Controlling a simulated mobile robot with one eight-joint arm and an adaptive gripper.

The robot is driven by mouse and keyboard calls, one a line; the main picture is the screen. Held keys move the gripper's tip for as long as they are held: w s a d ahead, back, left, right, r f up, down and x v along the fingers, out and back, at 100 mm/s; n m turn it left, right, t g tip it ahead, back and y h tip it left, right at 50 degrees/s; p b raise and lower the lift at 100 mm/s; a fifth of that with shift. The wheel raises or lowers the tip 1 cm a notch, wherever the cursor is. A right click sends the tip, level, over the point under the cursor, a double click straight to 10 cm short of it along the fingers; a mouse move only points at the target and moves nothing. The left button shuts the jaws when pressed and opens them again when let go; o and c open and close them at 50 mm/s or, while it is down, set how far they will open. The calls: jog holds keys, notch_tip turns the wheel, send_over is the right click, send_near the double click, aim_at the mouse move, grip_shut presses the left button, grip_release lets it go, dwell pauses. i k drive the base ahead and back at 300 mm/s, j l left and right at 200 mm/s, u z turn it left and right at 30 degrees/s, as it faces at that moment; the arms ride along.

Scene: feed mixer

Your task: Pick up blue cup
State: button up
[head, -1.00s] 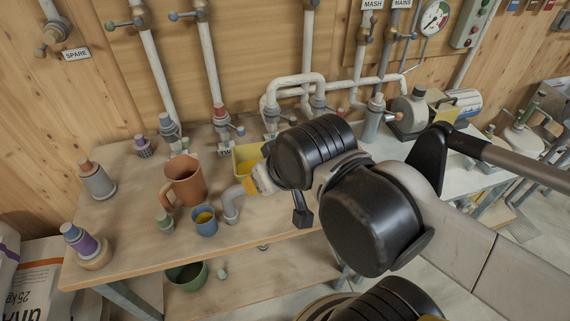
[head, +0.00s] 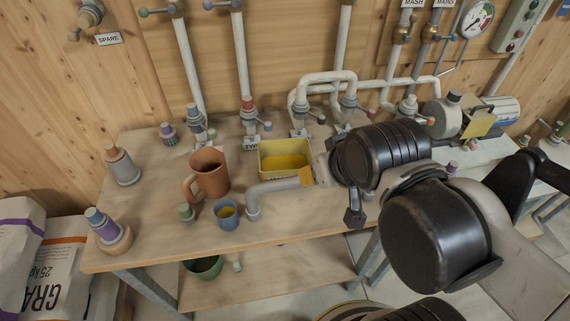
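The blue cup (head: 228,221) stands upright near the front edge of the bench, with something yellow inside it. It is free, and nothing of mine touches it. My arm reaches in from the right. The end of my arm, where my gripper (head: 318,170) is, lies to the right of the cup, beside the yellow tub. Its fingers cannot be made out, and the black joints hide part of it.
A brown mug (head: 210,172) stands just behind the cup, and a small green-capped item (head: 186,213) is at its left. A grey elbow pipe (head: 270,189) lies between cup and arm. A yellow tub (head: 265,160) is behind it. The bench's front edge (head: 200,250) is close.

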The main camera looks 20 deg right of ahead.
aim_at(226, 210)
jog(key=k+j+u, duration=0.1)
jog(key=j, duration=0.7)
jog(key=k+j, duration=0.15)
jog(key=j, duration=0.65)
jog(key=k+j+u, duration=0.15)
jog(key=j, duration=0.7)
jog(key=i+l, duration=0.05)
